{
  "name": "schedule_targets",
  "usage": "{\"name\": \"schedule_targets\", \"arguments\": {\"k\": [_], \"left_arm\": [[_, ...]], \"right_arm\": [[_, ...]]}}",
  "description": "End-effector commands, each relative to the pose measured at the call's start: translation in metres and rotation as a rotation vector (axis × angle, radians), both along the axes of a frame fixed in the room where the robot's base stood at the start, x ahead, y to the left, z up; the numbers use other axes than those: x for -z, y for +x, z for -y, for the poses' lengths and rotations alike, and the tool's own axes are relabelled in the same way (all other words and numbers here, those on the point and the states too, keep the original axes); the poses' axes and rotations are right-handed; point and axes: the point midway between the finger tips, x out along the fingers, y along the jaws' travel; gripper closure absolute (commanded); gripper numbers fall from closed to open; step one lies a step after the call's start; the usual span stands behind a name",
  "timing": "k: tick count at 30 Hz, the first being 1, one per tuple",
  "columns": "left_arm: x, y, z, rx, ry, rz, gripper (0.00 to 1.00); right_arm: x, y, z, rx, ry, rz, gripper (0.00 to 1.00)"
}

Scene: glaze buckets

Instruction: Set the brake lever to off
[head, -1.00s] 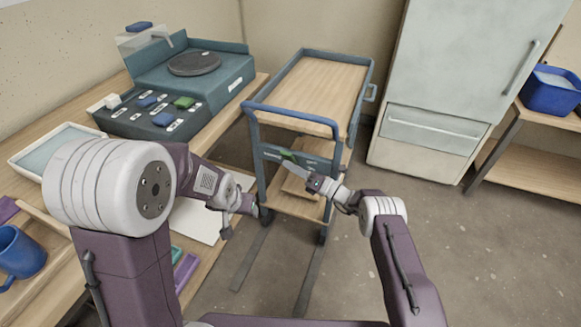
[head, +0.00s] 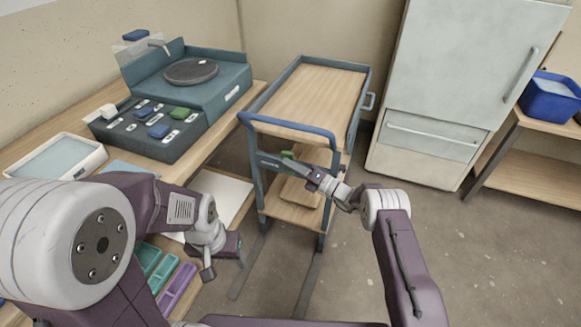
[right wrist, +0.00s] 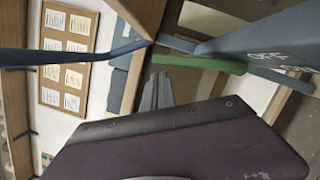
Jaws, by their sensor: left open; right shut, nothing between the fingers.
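The brake lever (head: 288,154) is a small green bar on the front of the cart, below its blue handle. In the right wrist view the green lever (right wrist: 200,63) lies nearly level beside a blue-grey plate (right wrist: 265,40) with white lettering, partly cut off. My right gripper (head: 287,167) is shut and empty at the cart's front, close to the lever. Its fingers (right wrist: 157,77) point at the lever from just below it in the right wrist view; I cannot tell whether they touch. My left gripper (head: 224,261) is open and empty, left of the cart near the bench edge.
The cart (head: 312,90) has a bare wooden top and a lower shelf with a board on it. The bench at left holds a teal machine (head: 190,85) and a white tray (head: 52,160). A fridge (head: 455,85) stands right of the cart. Floor at right is clear.

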Motion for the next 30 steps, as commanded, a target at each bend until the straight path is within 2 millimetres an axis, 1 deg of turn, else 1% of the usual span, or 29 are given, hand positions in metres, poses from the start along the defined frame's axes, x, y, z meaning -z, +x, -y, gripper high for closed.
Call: {"name": "schedule_targets", "arguments": {"k": [3, 5, 8, 12, 15, 18, 23, 28, 30], "left_arm": [[-0.001, 0.0, 0.0, 0.0, 0.0, 0.001, 0.38], [-0.003, 0.0, 0.0, 0.0, 0.0, 0.001, 0.38], [-0.01, 0.0, 0.0, 0.0, 0.0, 0.001, 0.38], [-0.018, 0.0, 0.0, 0.0, 0.0, 0.001, 0.38], [-0.021, 0.0, 0.0, 0.0, 0.0, 0.001, 0.38], [-0.022, 0.0, 0.0, 0.0, 0.0, 0.001, 0.38], [-0.022, 0.0, 0.0, 0.0, 0.0, 0.001, 0.38], [-0.022, 0.0, 0.0, 0.0, 0.0, 0.001, 0.38], [-0.022, 0.0, 0.0, 0.0, 0.0, 0.001, 0.38]], "right_arm": [[0.0, 0.0, 0.001, 0.0, -0.001, 0.0, 1.0], [0.0, -0.002, 0.005, 0.002, -0.001, -0.001, 1.0], [0.0, -0.011, 0.021, 0.005, 0.0, -0.003, 1.0], [0.004, -0.027, 0.049, 0.005, -0.001, -0.002, 1.0], [0.006, -0.037, 0.064, 0.004, 0.0, -0.001, 1.0], [0.009, -0.044, 0.074, 0.001, 0.0, 0.0, 1.0], [0.01, -0.046, 0.078, 0.0, -0.001, 0.002, 1.0], [0.01, -0.046, 0.078, 0.0, -0.001, 0.002, 1.0], [0.009, -0.049, 0.074, -0.017, -0.026, 0.01, 1.0]]}}
